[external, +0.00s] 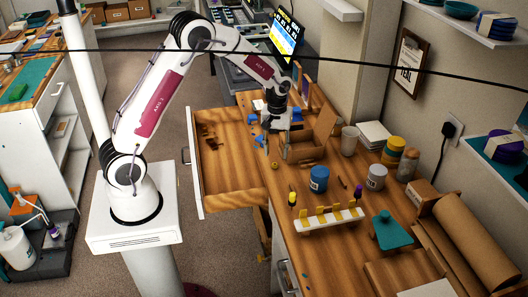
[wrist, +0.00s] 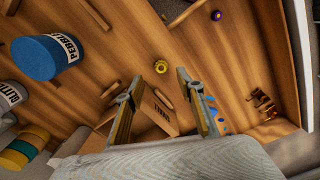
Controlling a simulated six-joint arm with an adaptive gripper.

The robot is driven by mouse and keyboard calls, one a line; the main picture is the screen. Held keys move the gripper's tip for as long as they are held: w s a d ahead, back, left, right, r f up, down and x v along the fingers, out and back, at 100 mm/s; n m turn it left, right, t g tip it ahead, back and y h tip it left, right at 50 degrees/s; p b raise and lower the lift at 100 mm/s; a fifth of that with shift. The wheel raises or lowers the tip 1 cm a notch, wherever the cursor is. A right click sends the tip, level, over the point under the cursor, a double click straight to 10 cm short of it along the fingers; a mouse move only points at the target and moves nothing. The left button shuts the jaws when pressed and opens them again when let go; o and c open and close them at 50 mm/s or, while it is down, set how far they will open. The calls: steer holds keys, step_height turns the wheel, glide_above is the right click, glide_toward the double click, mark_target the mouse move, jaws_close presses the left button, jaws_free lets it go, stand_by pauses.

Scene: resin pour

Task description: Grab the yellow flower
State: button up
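The yellow flower (wrist: 161,67) looks like a small yellow disc with a dark centre, lying on the wooden worktop in the wrist view. In the external view a small yellow spot (external: 274,166), likely the same flower, lies near the worktop's left edge. My gripper (wrist: 159,77) is open, its two fingers apart with nothing between them. In the wrist picture the flower shows between and just beyond the fingertips. In the external view my gripper (external: 268,135) hangs above the worktop, behind the flower and apart from it.
An open cardboard box (external: 308,145) stands beside my gripper. A blue pebble jar (external: 319,180) and a grey jar (external: 376,177) stand to the right. A white rack (external: 330,222) stands in front. An open drawer (external: 235,187) juts out at left. A small purple thing (wrist: 216,15) lies beyond the flower.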

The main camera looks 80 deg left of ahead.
mark_target(275, 164)
steer(key=shift+s+f, duration=0.2)
steer(key=shift+f, duration=2.4)
steer(key=c, duration=0.7)
